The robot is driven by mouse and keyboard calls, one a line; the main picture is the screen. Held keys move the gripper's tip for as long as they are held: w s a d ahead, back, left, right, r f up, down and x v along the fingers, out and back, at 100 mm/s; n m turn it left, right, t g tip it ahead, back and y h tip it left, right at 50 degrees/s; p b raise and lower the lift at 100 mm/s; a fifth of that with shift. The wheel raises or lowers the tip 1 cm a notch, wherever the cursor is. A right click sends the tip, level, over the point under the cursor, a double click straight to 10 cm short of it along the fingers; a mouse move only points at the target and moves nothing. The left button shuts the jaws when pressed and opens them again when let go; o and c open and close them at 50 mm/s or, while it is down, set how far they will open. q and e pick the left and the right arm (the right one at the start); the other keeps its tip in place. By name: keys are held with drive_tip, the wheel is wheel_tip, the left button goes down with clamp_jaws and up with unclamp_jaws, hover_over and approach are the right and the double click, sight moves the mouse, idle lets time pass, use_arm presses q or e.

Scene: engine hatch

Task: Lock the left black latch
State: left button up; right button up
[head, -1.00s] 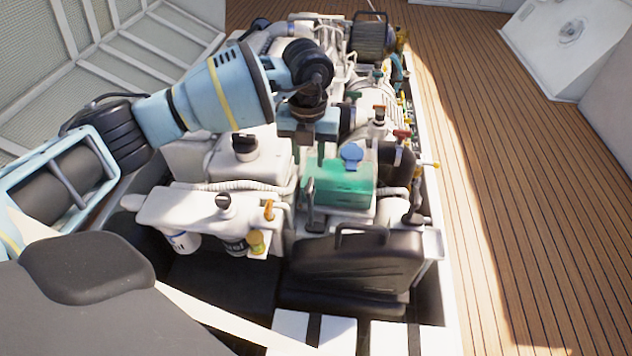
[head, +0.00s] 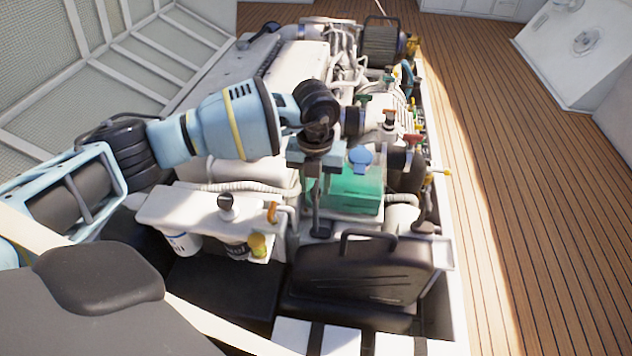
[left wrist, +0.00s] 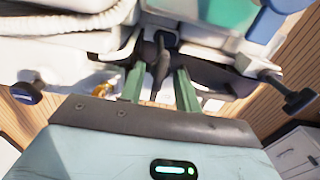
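The left black latch (head: 321,229) stands at the front of the engine, beside the green tank (head: 355,192). My left gripper (head: 317,196) points down just above it. In the left wrist view, my two green fingers (left wrist: 160,88) are apart. The black latch handle (left wrist: 160,58) shows in the gap between them. I cannot tell whether either finger touches it. A second black latch (left wrist: 290,96) shows to the right in the left wrist view, clear of the fingers. My right gripper is not in view.
A black case with a handle (head: 360,270) stands in front of the latch. A white shelf with bottles (head: 185,212) is to the left. A blue cap (head: 360,158) tops the green tank. Wooden deck (head: 500,180) lies open to the right.

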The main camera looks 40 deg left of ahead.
use_arm(q)
drive_tip(key=shift+c, duration=0.4)
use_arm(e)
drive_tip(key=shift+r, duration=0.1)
use_arm(q)
clamp_jaws()
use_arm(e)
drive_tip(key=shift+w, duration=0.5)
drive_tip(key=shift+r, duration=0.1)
